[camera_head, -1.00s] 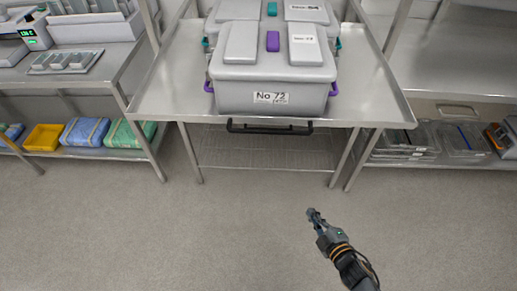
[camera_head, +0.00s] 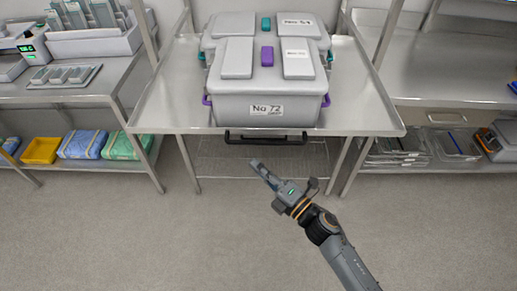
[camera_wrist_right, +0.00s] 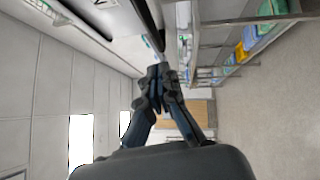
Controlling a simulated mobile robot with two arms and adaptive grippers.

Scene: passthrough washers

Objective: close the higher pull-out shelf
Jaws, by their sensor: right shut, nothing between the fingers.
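The higher pull-out shelf is a steel tray top (camera_head: 170,103) with raised side rims, in the middle of the head view. A black bar handle (camera_head: 265,137) shows under its front edge. A grey lidded box labelled No 72 (camera_head: 235,110) with purple latches stands on it, with a similar teal-latched box (camera_head: 212,42) behind. My right gripper (camera_head: 257,165) is just below and in front of the handle, apart from it in the picture. Its fingers are together and empty, as the right wrist view (camera_wrist_right: 160,73) also shows. My left gripper is out of view.
A wire lower shelf (camera_head: 215,172) sits under the tray. A left bench holds a yellow bin (camera_head: 41,150) and blue and green packs below. A right bench (camera_head: 440,80) has clear trays beneath. The grey floor (camera_head: 130,240) in front is open.

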